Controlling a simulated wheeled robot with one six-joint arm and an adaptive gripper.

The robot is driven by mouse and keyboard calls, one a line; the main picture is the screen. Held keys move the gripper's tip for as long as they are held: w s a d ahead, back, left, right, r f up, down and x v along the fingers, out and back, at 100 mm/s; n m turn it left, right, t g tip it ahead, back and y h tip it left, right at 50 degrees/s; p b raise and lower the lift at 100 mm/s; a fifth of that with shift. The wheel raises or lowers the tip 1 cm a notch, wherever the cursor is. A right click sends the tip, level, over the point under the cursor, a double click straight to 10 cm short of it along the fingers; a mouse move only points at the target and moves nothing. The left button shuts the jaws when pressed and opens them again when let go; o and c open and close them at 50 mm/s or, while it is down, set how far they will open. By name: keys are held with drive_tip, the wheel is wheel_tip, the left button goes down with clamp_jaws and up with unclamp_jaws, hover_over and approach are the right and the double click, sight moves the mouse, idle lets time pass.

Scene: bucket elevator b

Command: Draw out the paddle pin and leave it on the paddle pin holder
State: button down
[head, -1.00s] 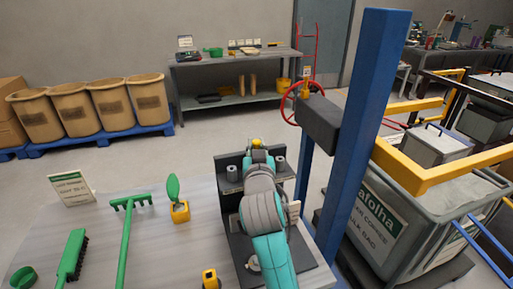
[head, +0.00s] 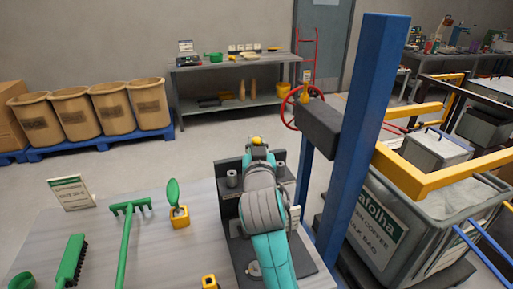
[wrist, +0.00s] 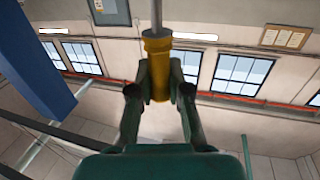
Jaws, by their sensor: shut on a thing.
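In the wrist view my gripper (wrist: 159,82) is shut on a yellow cylindrical grip with a collar, which I take for the paddle pin (wrist: 157,58). A grey metal rod runs up from it out of the frame; its far end is hidden. In the head view my arm reaches over a dark fixture (head: 231,208), and a small yellow piece (head: 257,141) shows just past the arm's end. My fingers are hidden there by the arm. I cannot tell which thing is the paddle pin holder, nor whether the rod is still inside anything.
A blue post (head: 364,150) stands close right of my arm, with a red handwheel (head: 291,108) on a dark box beside it. On the table (head: 150,255) lie a green rake (head: 126,235) and brush (head: 71,260). A yellow block (head: 180,217) holds a green piece.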

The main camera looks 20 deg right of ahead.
drive_tip(key=shift+r, duration=1.95)
drive_tip(key=shift+r, duration=0.1)
drive_tip(key=shift+r, duration=1.95)
